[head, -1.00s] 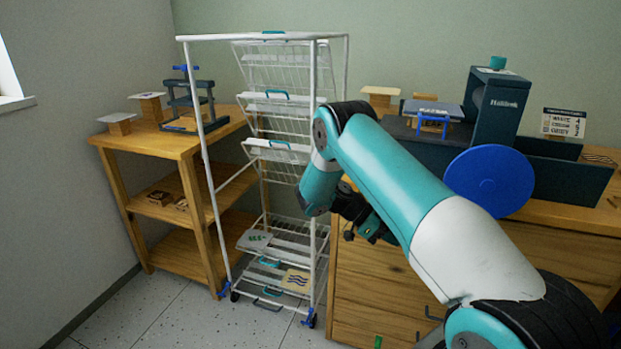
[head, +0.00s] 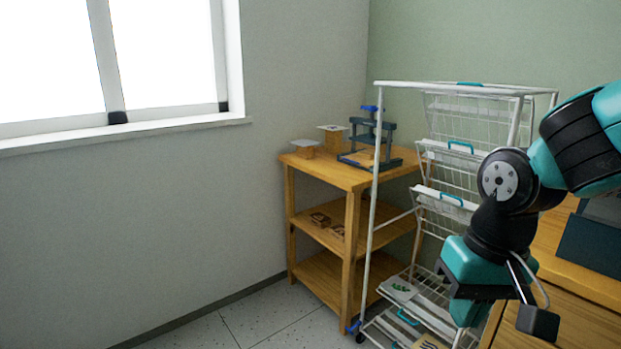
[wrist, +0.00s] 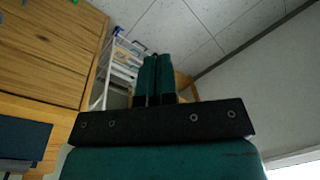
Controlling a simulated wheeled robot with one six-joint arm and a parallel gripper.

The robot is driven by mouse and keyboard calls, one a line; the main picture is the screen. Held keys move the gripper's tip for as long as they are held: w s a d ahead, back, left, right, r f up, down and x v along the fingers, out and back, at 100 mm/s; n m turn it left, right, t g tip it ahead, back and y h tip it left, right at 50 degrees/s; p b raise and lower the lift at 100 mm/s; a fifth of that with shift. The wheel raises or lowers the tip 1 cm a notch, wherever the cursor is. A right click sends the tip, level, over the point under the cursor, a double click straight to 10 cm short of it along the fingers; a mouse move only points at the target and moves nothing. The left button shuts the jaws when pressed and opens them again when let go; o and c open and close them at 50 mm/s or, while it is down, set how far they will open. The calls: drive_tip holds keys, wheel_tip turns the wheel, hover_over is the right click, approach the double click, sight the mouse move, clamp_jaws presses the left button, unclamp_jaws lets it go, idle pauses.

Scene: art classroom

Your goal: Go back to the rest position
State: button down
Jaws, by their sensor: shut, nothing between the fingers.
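My gripper (wrist: 155,80) shows in the wrist view with its two teal fingers together, shut and empty. In the head view my arm is folded at the right, and the wrist end hangs in front of the white wire drying rack (head: 458,88). The fingertips are not clear in the head view. No held object shows.
A wooden shelf table (head: 340,172) with a small dark press (head: 372,140) stands left of the rack. A wooden drawer cabinet (head: 565,315) is at the right, partly behind my arm. A window (head: 160,60) is in the left wall. Speckled floor (head: 270,320) is open at bottom centre.

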drive_tip(key=s+a+r+n+y, duration=0.3)
drive_tip(key=s+a+n, duration=0.35)
drive_tip(key=s, duration=0.25)
wheel_tip(320, 180, up, 15)
drive_tip(key=s+p, duration=0.1)
drive_tip(key=p, duration=1.4)
drive_tip(key=shift+r, duration=0.2)
drive_tip(key=shift+d+n, duration=0.1)
drive_tip(key=shift+n, duration=0.15)
